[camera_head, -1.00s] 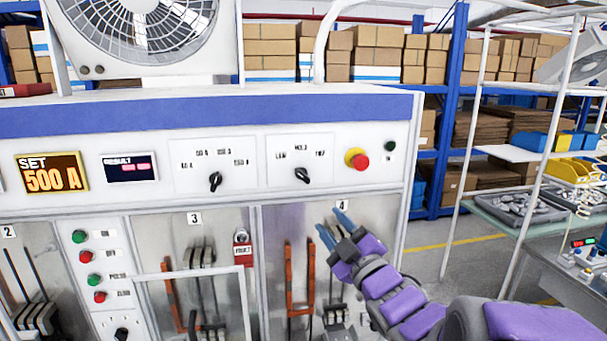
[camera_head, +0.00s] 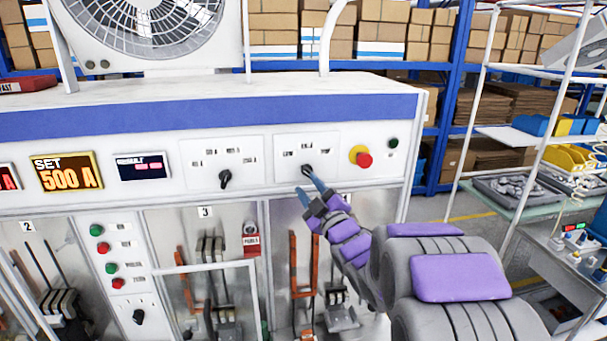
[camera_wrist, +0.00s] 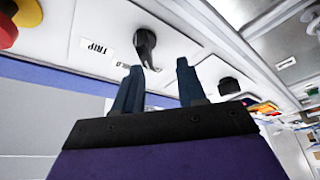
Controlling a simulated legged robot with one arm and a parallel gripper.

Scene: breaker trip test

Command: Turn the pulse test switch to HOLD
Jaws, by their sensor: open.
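The switch with the HOLD label is a black rotary knob (camera_head: 307,170) on the right white plate of the panel front. In the wrist view the knob (camera_wrist: 146,45) stands beyond the fingertips, with a TRIP label and a partly hidden label ending in "OLD" beside it. My gripper (camera_head: 309,186) is open just below and in front of the knob. In the wrist view my gripper (camera_wrist: 157,66) has its two blue fingers spread, with the knob in line with the left finger's side of the gap. I see no clear contact. The knob's exact pointing is hard to tell.
Another rotary knob (camera_head: 225,179) is to the left. A 500 A display (camera_head: 65,173) is farther left. Open cabinet bays lie below.

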